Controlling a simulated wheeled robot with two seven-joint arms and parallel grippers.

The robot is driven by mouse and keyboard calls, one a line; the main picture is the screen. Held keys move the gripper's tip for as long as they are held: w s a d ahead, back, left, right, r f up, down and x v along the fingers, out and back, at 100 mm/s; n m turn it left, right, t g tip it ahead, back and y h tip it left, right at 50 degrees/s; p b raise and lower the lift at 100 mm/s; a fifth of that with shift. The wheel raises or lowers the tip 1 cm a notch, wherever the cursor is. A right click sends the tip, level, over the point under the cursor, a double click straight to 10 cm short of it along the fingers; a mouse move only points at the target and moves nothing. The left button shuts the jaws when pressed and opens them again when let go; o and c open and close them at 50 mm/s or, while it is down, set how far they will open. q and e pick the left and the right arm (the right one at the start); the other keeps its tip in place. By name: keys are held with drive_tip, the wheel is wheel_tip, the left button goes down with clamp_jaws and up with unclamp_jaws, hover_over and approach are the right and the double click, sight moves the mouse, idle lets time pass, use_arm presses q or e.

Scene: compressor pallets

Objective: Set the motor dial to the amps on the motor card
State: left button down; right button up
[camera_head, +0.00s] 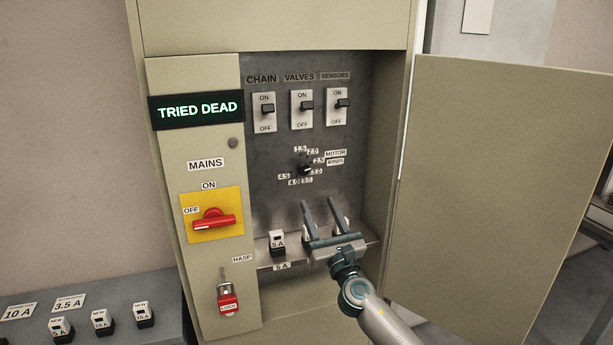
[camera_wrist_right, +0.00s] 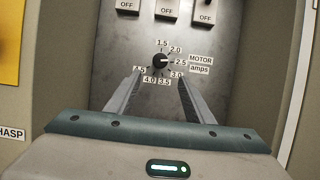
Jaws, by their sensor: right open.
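The motor dial (camera_head: 305,170) is a small black knob on the cabinet's grey back panel, ringed by labels from 1.5 to 4.5. In the right wrist view the dial (camera_wrist_right: 160,61) has a white mark that appears to face 2.5. A card reading 3.5 A (camera_head: 69,303) lies on the bench at the left beside a card reading 10 A (camera_head: 18,312); their small headings are unreadable. My right gripper (camera_head: 319,200) is open and empty, its fingers pointing up at the panel just below the dial, apart from it. My left gripper is out of view.
The cabinet door (camera_head: 495,190) stands open at the right. Three switches (camera_head: 302,108) sit above the dial. A ledge with fuse blocks (camera_head: 278,243) lies below, partly behind my gripper. The red mains handle (camera_head: 212,222) is at OFF; a red padlock (camera_head: 228,303) hangs beneath.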

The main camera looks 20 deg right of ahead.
sight(304, 172)
drive_tip(key=x, duration=1.1)
drive_tip(key=shift+w+r, duration=0.1)
drive_tip(key=shift+w, duration=0.05)
drive_tip(key=c, duration=1)
